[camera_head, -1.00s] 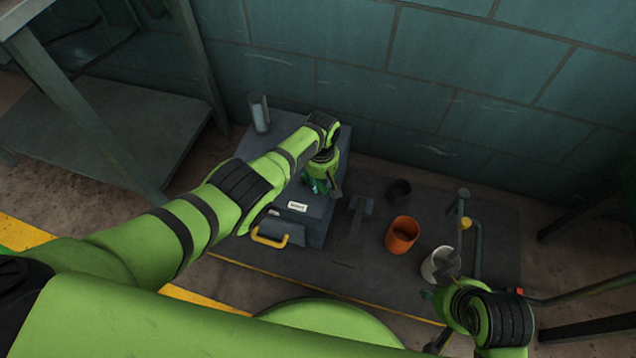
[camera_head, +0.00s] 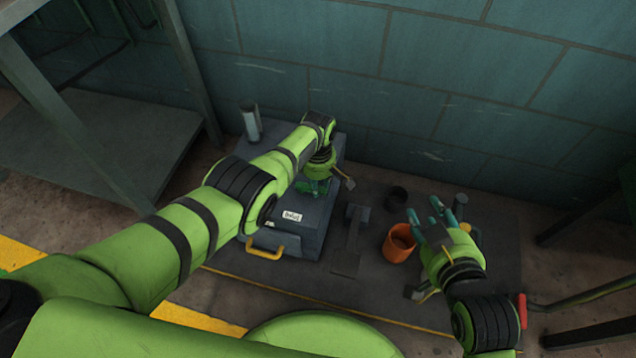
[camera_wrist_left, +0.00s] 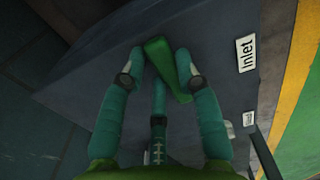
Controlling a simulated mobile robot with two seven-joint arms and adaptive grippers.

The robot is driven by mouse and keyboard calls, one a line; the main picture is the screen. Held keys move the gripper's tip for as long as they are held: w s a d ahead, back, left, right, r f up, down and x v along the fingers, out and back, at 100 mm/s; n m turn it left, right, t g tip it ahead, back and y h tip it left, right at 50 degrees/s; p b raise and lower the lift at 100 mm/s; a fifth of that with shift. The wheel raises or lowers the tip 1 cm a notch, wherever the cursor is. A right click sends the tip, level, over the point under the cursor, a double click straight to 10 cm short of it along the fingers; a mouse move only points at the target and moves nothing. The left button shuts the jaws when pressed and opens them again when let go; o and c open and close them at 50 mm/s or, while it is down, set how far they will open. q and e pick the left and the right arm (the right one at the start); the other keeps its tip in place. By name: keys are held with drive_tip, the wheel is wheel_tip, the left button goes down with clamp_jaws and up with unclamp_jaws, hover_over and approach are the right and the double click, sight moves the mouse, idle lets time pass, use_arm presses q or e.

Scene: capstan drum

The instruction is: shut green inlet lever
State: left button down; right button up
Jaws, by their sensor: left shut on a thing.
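The green inlet lever (camera_wrist_left: 165,68) sits on top of the grey box (camera_head: 318,222). In the left wrist view it lies between my left fingers, beside a white "Inlet" label (camera_wrist_left: 247,54). My left gripper (camera_head: 314,188) points down over the box and is shut on the lever. In the head view my left wrist and fingers hide much of the lever. My right gripper (camera_head: 431,216) is at the right with its teal fingers spread apart, open and empty.
An orange cup (camera_head: 396,247) stands left of my right gripper, with a dark cup (camera_head: 397,197) behind it. A yellow handle (camera_head: 266,249) is on the box front, and a grey cylinder (camera_head: 251,122) stands at its back left. The wall (camera_head: 400,90) is close behind.

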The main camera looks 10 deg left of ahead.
use_arm(q)
drive_tip(key=shift+f, duration=0.1)
drive_tip(key=c, duration=0.9)
unclamp_jaws()
drive_tip(key=shift+r, duration=0.2)
drive_tip(key=shift+w+r, duration=0.1)
drive_tip(key=shift+r, duration=0.4)
wheel_tip(320, 180, up, 11)
drive_tip(key=shift+f, duration=0.15)
